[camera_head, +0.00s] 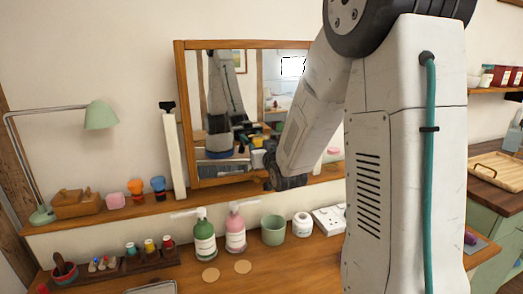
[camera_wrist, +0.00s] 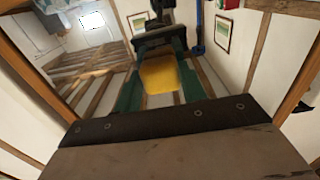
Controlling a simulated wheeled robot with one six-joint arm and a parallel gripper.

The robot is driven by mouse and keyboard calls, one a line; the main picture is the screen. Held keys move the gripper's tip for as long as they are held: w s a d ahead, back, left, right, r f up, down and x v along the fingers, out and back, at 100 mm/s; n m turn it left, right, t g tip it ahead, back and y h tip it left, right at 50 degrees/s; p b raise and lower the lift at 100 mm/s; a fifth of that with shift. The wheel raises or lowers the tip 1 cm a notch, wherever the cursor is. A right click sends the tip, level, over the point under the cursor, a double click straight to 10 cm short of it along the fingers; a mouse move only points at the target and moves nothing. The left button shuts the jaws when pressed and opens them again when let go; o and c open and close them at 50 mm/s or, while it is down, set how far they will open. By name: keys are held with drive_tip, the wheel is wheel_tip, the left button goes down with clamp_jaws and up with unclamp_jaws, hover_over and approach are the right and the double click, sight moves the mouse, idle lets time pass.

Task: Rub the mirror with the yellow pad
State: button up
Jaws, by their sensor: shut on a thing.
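The mirror (camera_head: 297,68) hangs in a wooden frame (camera_head: 180,115) above the shelf, partly hidden by my arm. In the wrist view the mirror (camera_wrist: 95,55) fills much of the picture, reflecting the room, with its frame at both sides. A dark shape just beyond the pad looks like my gripper's reflection. I cannot tell whether the pad touches the mirror. In the head view my gripper and the pad are not clearly visible.
Below the mirror is a wooden shelf (camera_head: 95,219) with a green lamp (camera_head: 100,115) and small items. On the counter stand a green bottle (camera_head: 204,243), a pink bottle (camera_head: 235,235), a green cup (camera_head: 272,231) and a white jar (camera_head: 302,226).

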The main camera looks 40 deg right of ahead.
drive_tip(key=s+d, duration=0.3)
drive_tip(key=d, duration=0.8)
idle(0.7)
drive_tip(key=w+a, duration=0.3)
drive_tip(key=a, duration=0.8)
idle(0.8)
drive_tip(key=shift+w+r, duration=0.1)
drive_tip(key=v, duration=0.6)
idle(0.3)
